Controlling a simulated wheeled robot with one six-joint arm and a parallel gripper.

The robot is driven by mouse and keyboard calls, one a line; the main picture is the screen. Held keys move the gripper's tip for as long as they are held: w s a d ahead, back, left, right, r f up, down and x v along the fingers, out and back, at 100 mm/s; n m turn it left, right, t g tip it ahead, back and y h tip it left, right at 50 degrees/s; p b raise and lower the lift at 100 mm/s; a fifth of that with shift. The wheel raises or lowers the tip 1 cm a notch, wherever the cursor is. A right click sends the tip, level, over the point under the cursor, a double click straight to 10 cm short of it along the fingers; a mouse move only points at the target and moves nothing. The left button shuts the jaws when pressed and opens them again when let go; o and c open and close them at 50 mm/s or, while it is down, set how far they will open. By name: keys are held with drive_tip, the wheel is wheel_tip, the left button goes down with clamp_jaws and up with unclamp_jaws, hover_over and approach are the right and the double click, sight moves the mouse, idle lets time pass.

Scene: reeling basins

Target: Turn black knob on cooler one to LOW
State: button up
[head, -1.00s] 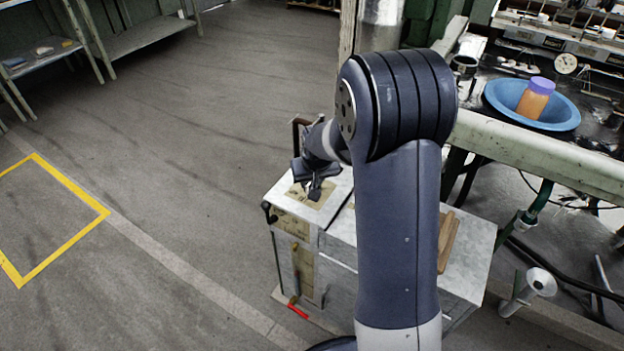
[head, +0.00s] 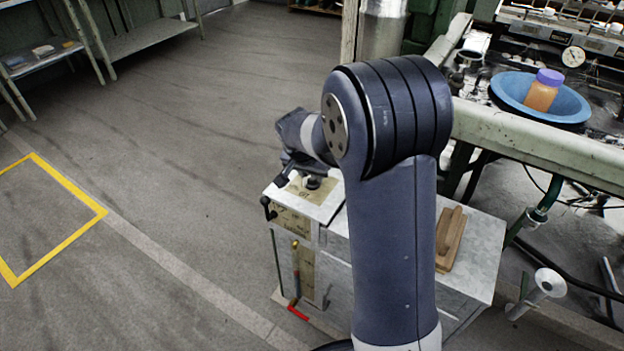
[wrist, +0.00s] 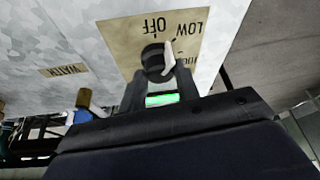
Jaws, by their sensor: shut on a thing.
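The cooler (head: 338,238) is a pale grey metal cabinet beside my arm. A tan dial plate (head: 302,193) lies on its upper left part. In the wrist view the plate (wrist: 118,35) reads OFF and LOW upside down, with a third word partly hidden. The black knob (wrist: 153,58) stands on the plate, with a pale pointer strip (wrist: 169,58) on its right side. The strip's far end lies between OFF and LOW. My gripper (wrist: 160,85) is shut on the knob. In the head view the gripper (head: 308,178) is small and partly hidden by its own wrist.
A black crank handle (head: 268,208) and a red-tipped lever (head: 296,275) are on the cooler's left front. A wooden block (head: 450,238) lies on its right top. A blue basin (head: 540,100) holding an orange jar (head: 543,91) stands at upper right. Floor at left is open.

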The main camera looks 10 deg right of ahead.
drive_tip(key=shift+a+m+g+b, duration=0.1)
drive_tip(key=shift+m+g+b, duration=0.3)
drive_tip(key=shift+m, duration=0.6)
drive_tip(key=shift+h, duration=0.3)
drive_tip(key=o, duration=1)
drive_tip(key=shift+c, duration=0.2)
drive_tip(key=p+v, duration=0.2)
drive_tip(key=v, duration=0.8)
drive_tip(key=shift+s+r, duration=0.15)
drive_tip(key=shift+r, duration=0.2)
drive_tip(key=shift+a+f, duration=0.1)
drive_tip(key=b+x, duration=0.2)
drive_tip(key=x, duration=0.8)
drive_tip(key=shift+w+f, duration=0.2)
drive_tip(key=shift+f, duration=0.15)
drive_tip(key=shift+r, duration=0.1)
